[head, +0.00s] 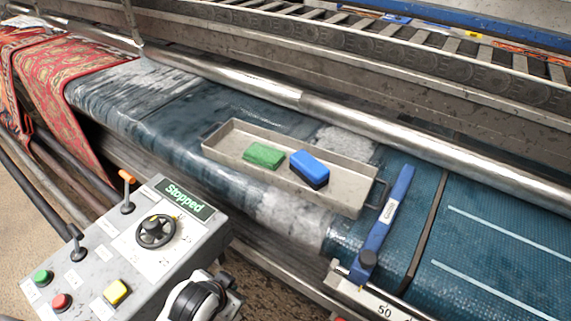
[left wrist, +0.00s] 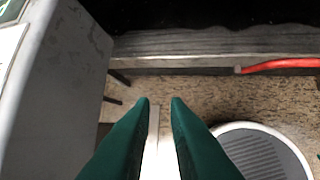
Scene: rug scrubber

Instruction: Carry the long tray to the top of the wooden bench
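The long tray (head: 225,137) is a shallow grey metal tray with end handles, lying on the wet blue belt of the machine in the head view. A green sponge (head: 263,155) and a blue block with a dark underside (head: 309,169) are in it. My left gripper (left wrist: 161,102) shows as two dark green fingers in the left wrist view, apart with nothing between them. It points down over the speckled floor, away from the tray. My right gripper is in neither view. I cannot make out the wooden bench in either view.
A control panel (head: 112,258) reading "Stopped" stands at the front left. A patterned red rug (head: 75,70) is at the left. A red hose (left wrist: 280,65) shows in the wrist view.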

